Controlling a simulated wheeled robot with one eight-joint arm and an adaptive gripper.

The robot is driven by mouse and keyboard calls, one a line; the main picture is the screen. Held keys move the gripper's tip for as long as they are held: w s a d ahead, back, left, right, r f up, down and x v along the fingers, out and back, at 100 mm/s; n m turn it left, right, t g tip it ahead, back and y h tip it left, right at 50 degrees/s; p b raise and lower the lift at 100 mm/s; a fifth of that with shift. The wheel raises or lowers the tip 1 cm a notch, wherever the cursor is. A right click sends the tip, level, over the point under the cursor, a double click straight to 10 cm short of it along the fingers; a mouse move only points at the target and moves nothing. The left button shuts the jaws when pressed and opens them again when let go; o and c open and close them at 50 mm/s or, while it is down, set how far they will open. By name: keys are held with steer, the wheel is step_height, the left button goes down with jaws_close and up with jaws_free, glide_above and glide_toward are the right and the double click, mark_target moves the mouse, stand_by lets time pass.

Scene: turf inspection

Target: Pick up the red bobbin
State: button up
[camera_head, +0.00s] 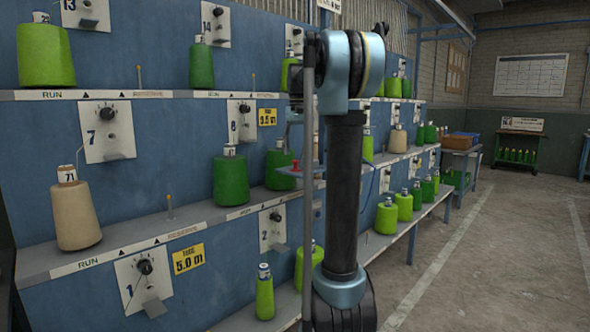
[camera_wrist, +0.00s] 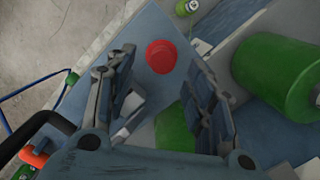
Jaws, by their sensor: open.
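The red bobbin (camera_wrist: 161,56) shows in the wrist view as a round red top on a blue-grey surface. In the head view it is a small red shape (camera_head: 295,165) just left of my arm, above a bluish plate. My gripper (camera_wrist: 157,62) is open and empty, with a dark finger on either side of the red top in the picture. I cannot tell how far above it the fingertips are. In the head view my arm hides most of the gripper.
A green cone (camera_wrist: 284,75) stands right of my fingers, and another green cone (camera_wrist: 175,127) shows between them. The blue rack holds several green cones, including one (camera_head: 280,164) beside the red bobbin, and a beige cone (camera_head: 77,214). The floor (camera_head: 480,260) at right is clear.

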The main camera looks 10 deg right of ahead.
mark_target(296, 161)
steer(key=shift+s+a+f, duration=0.1)
steer(key=shift+a+f, duration=0.05)
steer(key=shift+f, duration=1.2)
steer(key=shift+s+a+f, duration=0.1)
steer(key=shift+f, duration=1.2)
steer(key=c, duration=1)
